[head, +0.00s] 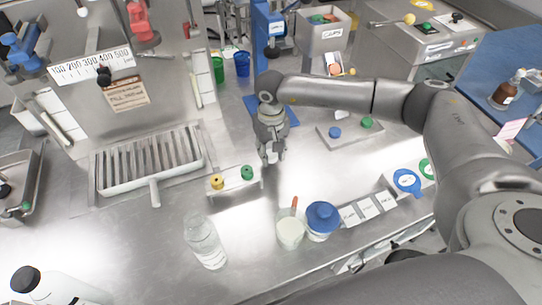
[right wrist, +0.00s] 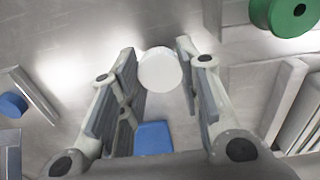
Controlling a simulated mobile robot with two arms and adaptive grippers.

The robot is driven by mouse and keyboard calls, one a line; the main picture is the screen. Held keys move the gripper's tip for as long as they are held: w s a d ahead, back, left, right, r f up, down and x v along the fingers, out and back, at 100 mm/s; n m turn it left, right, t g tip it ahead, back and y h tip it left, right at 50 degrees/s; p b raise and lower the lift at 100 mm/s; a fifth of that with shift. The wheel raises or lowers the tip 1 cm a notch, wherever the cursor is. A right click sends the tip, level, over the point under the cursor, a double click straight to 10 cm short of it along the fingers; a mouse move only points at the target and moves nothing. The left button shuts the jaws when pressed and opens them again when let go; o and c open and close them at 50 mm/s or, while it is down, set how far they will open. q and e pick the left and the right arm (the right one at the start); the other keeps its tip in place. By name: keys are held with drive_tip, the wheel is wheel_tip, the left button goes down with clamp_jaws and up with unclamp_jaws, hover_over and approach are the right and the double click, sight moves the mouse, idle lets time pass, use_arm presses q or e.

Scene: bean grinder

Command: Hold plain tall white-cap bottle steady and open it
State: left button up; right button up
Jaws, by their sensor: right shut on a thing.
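A clear tall bottle (head: 205,245) stands upright at the front of the metal table, left of centre. No white cap shows clearly on its top. My right gripper (head: 271,153) points down over the middle of the table, well behind and to the right of this bottle. It is shut on a small white round thing that looks like a white cap (right wrist: 160,69), seen between the fingertips in the right wrist view. Whether anything is below that cap is hard to tell. My left gripper is not in view.
A small stand with a yellow knob (head: 216,181) and a green knob (head: 247,172) is left of my right gripper. A white jar (head: 290,231) and a blue-lidded jar (head: 322,219) stand in front. A white grate tray (head: 150,160) lies left.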

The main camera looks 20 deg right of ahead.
sight(271, 154)
wheel_tip(271, 154, down, 2)
drive_tip(key=shift+f+p, duration=0.15)
drive_tip(key=shift+p, duration=0.6)
drive_tip(key=shift+f, duration=0.45)
drive_tip(key=shift+f, duration=0.15)
drive_tip(key=o, duration=1.1)
